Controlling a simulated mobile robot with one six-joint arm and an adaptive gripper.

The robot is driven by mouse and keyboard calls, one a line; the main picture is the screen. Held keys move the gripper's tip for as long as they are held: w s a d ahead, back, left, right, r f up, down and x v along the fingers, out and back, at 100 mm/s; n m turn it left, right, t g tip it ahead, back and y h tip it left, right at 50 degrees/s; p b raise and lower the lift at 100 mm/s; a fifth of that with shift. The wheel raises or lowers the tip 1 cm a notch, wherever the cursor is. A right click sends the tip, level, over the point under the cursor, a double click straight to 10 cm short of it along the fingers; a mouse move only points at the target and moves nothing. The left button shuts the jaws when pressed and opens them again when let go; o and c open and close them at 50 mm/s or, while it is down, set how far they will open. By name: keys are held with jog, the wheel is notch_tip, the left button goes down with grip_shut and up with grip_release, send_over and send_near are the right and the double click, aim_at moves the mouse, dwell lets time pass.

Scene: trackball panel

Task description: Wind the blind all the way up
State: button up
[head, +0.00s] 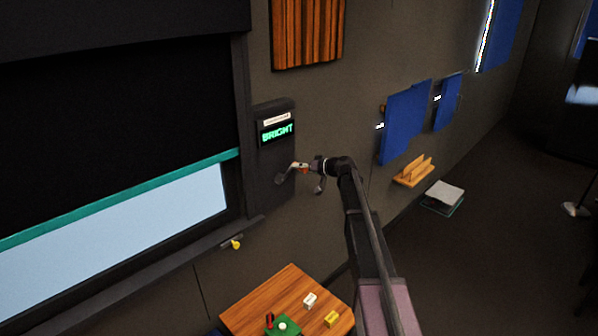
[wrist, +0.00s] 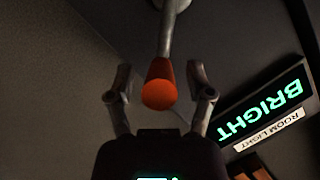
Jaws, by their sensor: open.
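The dark blind (head: 110,130) hangs partly down over a window, its teal bottom bar (head: 130,197) crossing above a strip of bright pane (head: 130,230). Right of it, a dark wall panel (head: 277,150) carries a green display reading BRIGHT (head: 278,132), which also shows in the wrist view (wrist: 265,108). Below the display is a crank (head: 283,177) with a grey arm and an orange knob, clear in the wrist view (wrist: 160,92). My gripper (wrist: 158,74) is open, with one finger on each side of the knob. I cannot tell whether they touch.
A wooden table (head: 262,296) below holds a green box (head: 284,327) and small white (head: 310,300) and yellow (head: 332,319) blocks. A yellow knob (head: 236,244) sits under the window sill. Blue cloths (head: 404,122) and a wooden shelf (head: 413,173) are on the wall to the right.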

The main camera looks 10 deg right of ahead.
jog(key=shift+w+a+f, duration=0.1)
jog(key=shift+w+a, duration=0.1)
jog(key=shift+a, duration=0.1)
grip_shut()
dwell(0.4)
